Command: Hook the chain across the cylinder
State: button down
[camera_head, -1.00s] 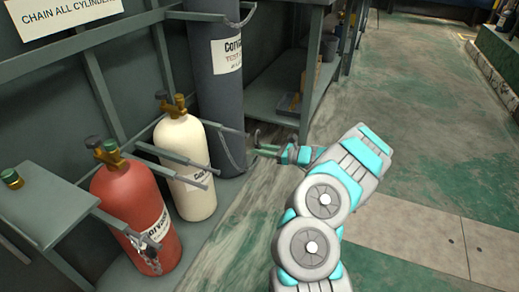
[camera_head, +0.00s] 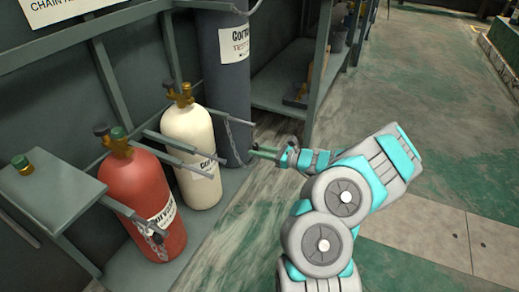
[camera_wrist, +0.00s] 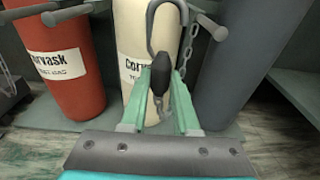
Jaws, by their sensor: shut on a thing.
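My gripper (camera_head: 256,152) is shut on the black grip of a hook (camera_wrist: 161,73). The grip sits between the green fingers (camera_wrist: 162,100) in the wrist view, with the grey metal hook (camera_wrist: 151,28) curving above it. A chain (camera_wrist: 187,45) runs from near the hook up to the right-hand bar; it also shows in the head view (camera_head: 229,137). The cream cylinder (camera_head: 193,138) stands upright behind the hook in the wrist view (camera_wrist: 135,45), between two projecting bars. The hook appears in front of it, apart from the left bar (camera_head: 183,161).
A red cylinder (camera_head: 140,195) with its own short chain (camera_head: 154,235) stands to the left. A tall grey cylinder (camera_head: 222,60) stands to the right. A small shelf (camera_head: 50,200) juts out at the left. The floor on the right (camera_head: 440,130) is clear.

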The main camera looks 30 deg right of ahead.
jog(key=s+a, duration=0.4)
jog(key=a, duration=0.1)
jog(key=shift+s+a+p, duration=0.2)
jog(key=shift+a+p, duration=0.05)
jog(key=shift+p, duration=0.2)
dwell(0.4)
jog(key=s+a+b, duration=0.1)
jog(key=s+a, duration=0.3)
jog(key=a, duration=0.1)
jog(key=shift+s+a, duration=0.2)
jog(key=shift+w+a+b, duration=0.25)
jog(key=shift+w+b, duration=0.05)
jog(key=shift+b, duration=0.35)
jog(key=shift+w+a+b, duration=0.2)
jog(key=shift+w+b, duration=0.05)
jog(key=shift+b, duration=0.05)
jog(key=shift+w+a, duration=0.1)
dwell(0.5)
